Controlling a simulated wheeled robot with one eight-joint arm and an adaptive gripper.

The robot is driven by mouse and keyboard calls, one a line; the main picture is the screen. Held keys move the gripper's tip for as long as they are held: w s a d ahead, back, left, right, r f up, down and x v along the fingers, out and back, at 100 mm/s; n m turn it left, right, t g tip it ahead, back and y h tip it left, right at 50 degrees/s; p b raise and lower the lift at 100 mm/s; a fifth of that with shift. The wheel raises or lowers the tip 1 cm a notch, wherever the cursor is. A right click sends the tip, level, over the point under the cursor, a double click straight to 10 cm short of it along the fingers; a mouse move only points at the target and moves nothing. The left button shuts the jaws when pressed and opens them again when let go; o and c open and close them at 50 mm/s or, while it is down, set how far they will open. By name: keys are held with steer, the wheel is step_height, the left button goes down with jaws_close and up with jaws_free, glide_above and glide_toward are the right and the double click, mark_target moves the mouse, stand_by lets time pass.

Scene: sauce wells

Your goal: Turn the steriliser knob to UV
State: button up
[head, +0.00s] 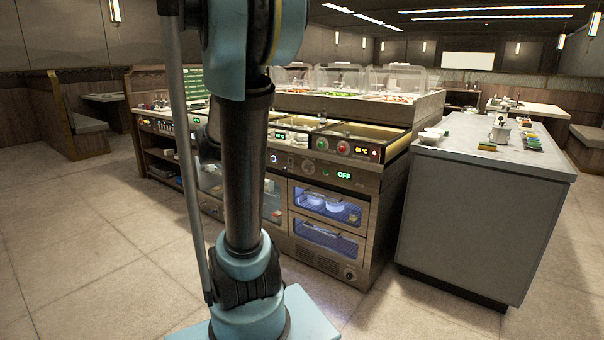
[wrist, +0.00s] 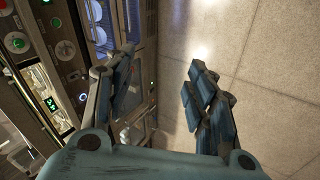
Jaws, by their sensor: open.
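The steriliser (head: 326,216) is a built-in cabinet with blue-lit glass fronts, low in the counter front in the head view. A round dark knob (head: 308,168) sits on the panel above it, beside a green display reading OFF (head: 343,175). The knob's pointer is too small to read. In the wrist view my gripper (wrist: 163,60) is open, its two fingers apart with bare floor showing between them. It touches no knob. The control panel (wrist: 75,75) lies to the left of the fingers there. In the head view my arm hides the gripper.
A green button (head: 322,143) and a red one (head: 343,147) sit on the panel above. A lit ring dial (head: 273,158) is left of the knob. A grey island (head: 480,205) stands to the right. The tiled floor in front is clear.

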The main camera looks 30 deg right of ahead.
steer(key=w+d+n+h, duration=0.2)
steer(key=w+d+h, duration=0.2)
steer(key=w+d, duration=0.75)
steer(key=n+t+h, duration=0.2)
steer(key=n+h, duration=0.4)
steer(key=h, duration=0.1)
glide_toward(305, 169)
steer(key=x, duration=0.8)
steer(key=shift+d+r, duration=0.15)
steer(key=shift+d, duration=0.1)
steer(key=c, duration=1.1)
steer(key=shift+o, duration=0.2)
steer(key=shift+a, duration=0.15)
